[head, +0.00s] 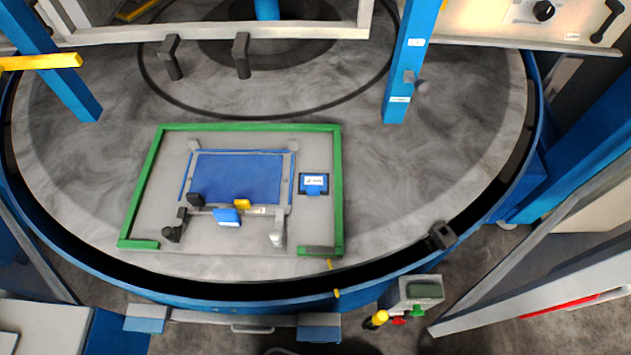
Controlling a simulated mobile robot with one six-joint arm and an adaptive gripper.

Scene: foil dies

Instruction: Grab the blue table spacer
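A small bright blue block (227,217) with a pale front edge sits at the front edge of a flat blue panel (238,178) on the round grey table. A darker blue block (314,191) with a white label lies to the right of the panel, inside the green frame (338,190). I cannot tell for certain which of these is the blue table spacer. My gripper is not in view, and nothing is seen holding either block.
Blue uprights (408,70) and a pale crossbar (210,33) stand over the table's back. A control box (418,291) stands at the front. The round table (440,170) is clear at right.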

